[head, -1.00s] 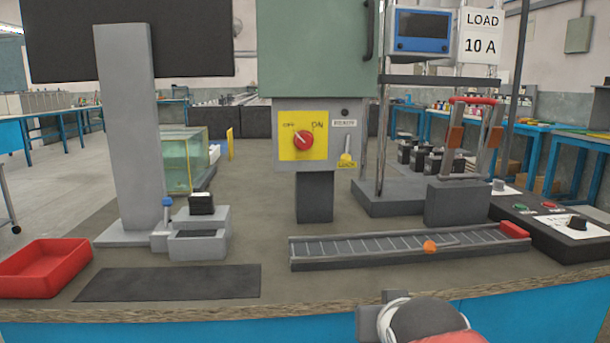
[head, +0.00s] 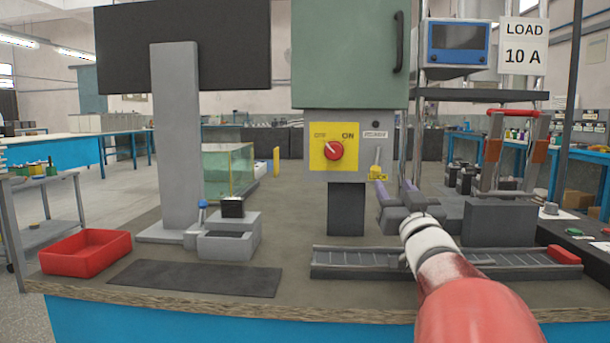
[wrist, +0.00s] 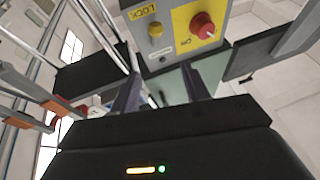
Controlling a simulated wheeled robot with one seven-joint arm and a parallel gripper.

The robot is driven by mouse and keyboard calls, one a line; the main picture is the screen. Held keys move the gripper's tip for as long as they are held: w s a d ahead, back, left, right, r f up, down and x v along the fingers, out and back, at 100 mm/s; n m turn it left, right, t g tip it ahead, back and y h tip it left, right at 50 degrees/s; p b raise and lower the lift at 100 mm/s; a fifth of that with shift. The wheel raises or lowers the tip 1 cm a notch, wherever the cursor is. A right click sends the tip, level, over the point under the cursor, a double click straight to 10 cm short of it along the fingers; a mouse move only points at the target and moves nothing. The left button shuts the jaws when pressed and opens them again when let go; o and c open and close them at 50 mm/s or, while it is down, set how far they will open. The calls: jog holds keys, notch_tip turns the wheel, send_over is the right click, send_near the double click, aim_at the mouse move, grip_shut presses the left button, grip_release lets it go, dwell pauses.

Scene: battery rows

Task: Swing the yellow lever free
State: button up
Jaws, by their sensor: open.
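In the wrist view the lever's yellow knob (wrist: 156,30) shows near the LOCK label, with the picture turned over. My gripper (head: 395,186) is open and empty, just below and slightly right of the lever in the head view. In the wrist view its two fingers (wrist: 160,86) are spread, with the lever beyond them and apart from them. The red rotary switch (head: 333,151) sits on a yellow plate left of the lever.
A green cabinet (head: 345,55) is above the switch box. Metal posts and a grey block (head: 511,222) with a red-handled frame stand to the right. A ribbed rail (head: 345,262) lies under my arm. A red tray (head: 84,252) and dark mat (head: 190,278) lie left.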

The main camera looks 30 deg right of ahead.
aim_at(377, 174)
jog(key=w+d, duration=0.1)
jog(key=w, duration=0.2)
jog(key=w+d, duration=0.1)
jog(key=w, duration=0.2)
jog(key=w+d, duration=0.1)
jog(key=w, duration=0.2)
jog(key=shift+w+d+r+p, duration=0.15)
jog(key=shift+d+r+p, duration=0.1)
jog(key=shift+r+p, duration=0.1)
jog(key=shift+w+d+r, duration=0.2)
jog(key=shift+w, duration=0.35)
jog(key=c, duration=1)
jog(key=shift+s+d+n+y+p, duration=0.25)
jog(key=shift+n+y, duration=0.25)
jog(key=shift+n, duration=0.4)
jog(key=shift+s+d+n+y+p, duration=0.15)
jog(key=shift+d+n+y, duration=0.25)
jog(key=shift+n, duration=0.5)
jog(key=shift+a, duration=0.1)
jog(key=o, duration=1)
jog(key=shift+s, duration=0.1)
